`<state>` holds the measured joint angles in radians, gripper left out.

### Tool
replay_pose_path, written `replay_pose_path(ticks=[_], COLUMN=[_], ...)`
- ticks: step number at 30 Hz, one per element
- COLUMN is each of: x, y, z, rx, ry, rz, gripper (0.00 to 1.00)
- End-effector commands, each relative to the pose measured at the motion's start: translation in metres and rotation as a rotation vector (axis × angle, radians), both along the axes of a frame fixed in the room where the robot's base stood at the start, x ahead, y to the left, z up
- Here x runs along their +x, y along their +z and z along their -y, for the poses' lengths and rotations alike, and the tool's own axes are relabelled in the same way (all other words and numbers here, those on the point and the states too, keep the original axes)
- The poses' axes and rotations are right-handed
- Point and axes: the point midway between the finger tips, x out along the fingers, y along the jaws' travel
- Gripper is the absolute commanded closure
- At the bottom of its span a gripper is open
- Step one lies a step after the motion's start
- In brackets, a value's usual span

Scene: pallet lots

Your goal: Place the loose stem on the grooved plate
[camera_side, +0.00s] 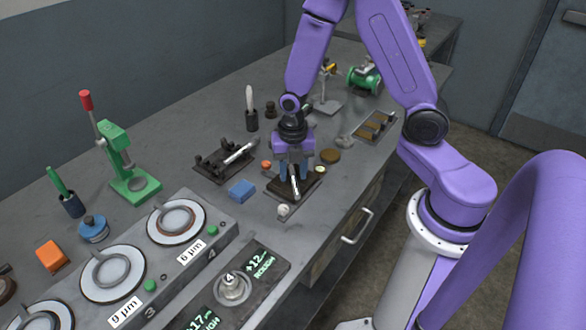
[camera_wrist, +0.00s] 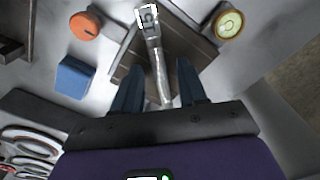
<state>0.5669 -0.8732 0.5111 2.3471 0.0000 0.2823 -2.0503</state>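A silver stem (camera_wrist: 156,58) with a white-framed mark on its head lies lengthwise over a dark brown plate (camera_wrist: 196,48) in the wrist view. In the side view the stem (camera_side: 295,186) shows below my gripper, over the dark plate (camera_side: 313,187). My gripper (camera_wrist: 160,72) points down at the plate, its two blue fingers on either side of the stem with a visible gap to each. It is open. Whether the stem sits in a groove is hard to tell. Another pale stem (camera_side: 240,153) rests on a dark fixture (camera_side: 211,166) to the left.
A blue block (camera_wrist: 74,76), an orange knob (camera_wrist: 85,25) and a yellow-rimmed disc (camera_wrist: 229,23) stand close around the plate. A small white-topped piece (camera_side: 283,210) is at its front. A black holder (camera_side: 252,120) stands behind. The bench edge is close on the right.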

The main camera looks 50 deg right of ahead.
Motion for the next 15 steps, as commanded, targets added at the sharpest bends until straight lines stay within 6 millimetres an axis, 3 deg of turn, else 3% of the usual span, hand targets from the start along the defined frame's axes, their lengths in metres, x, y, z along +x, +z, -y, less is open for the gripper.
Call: replay_pose_path(ticks=[10,15], x=[0.0,0.001], y=[0.002,0.015], z=[0.0,0.0], rx=[0.0,0.001], ry=[0.0,0.0], rz=[0.0,0.002], gripper=[0.58,0.58])
